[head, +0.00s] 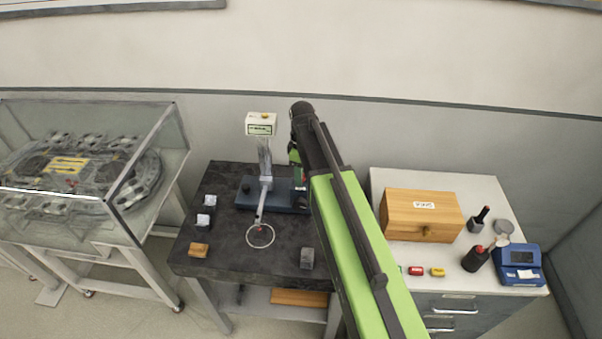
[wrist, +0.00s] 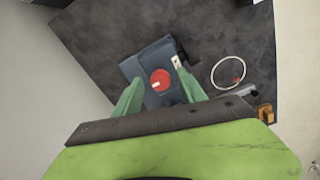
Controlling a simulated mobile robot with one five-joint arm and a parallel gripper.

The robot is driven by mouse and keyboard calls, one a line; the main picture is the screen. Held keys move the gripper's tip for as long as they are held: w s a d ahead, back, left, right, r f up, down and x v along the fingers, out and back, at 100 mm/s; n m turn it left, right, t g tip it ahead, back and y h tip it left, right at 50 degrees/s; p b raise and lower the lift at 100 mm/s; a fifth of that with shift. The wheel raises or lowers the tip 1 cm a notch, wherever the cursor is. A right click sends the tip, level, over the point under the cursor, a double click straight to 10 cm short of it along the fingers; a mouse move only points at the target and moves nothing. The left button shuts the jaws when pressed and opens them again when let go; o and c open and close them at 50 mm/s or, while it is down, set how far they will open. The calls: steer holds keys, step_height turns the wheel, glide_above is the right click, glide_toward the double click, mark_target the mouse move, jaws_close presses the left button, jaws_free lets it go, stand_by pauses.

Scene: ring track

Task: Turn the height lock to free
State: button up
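A round red knob (wrist: 160,79) with a white pointer mark shows in the wrist view, on a dark blue block. It is probably the height lock; its setting cannot be read. The block seems to be part of the blue base (head: 250,194) of the stand in the head view, partly hidden by my arm. My gripper (wrist: 160,93) is open, its green fingers spread left and right of the knob with visible gaps. Contact is not visible. A small white plate (wrist: 177,62) sits beside the knob. The stand's wire ring (wrist: 229,73) is to the right.
The dark table (head: 225,255) holds several small blocks, including an orange one (head: 198,250) and a grey one (head: 307,259). A glass-covered track (head: 90,160) stands left. A cabinet at right carries a wooden box (head: 405,216) and a blue device (head: 519,264).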

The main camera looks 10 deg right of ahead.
steer(key=shift+r, duration=0.1)
step_height(320, 180, up, 17)
steer(key=p, duration=1.7)
steer(key=shift+r, duration=0.1)
steer(key=s+f+m+b, duration=0.5)
steer(key=s+f+b, duration=0.2)
steer(key=f+b, duration=0.4)
steer(key=s+f+m+b, duration=0.6)
steer(key=s+f+b, duration=0.1)
steer(key=f+b, duration=0.3)
steer(key=shift+s+a+f+m+b, duration=0.3)
steer(key=shift+s+f+b, duration=0.1)
steer(key=shift+f, duration=0.2)
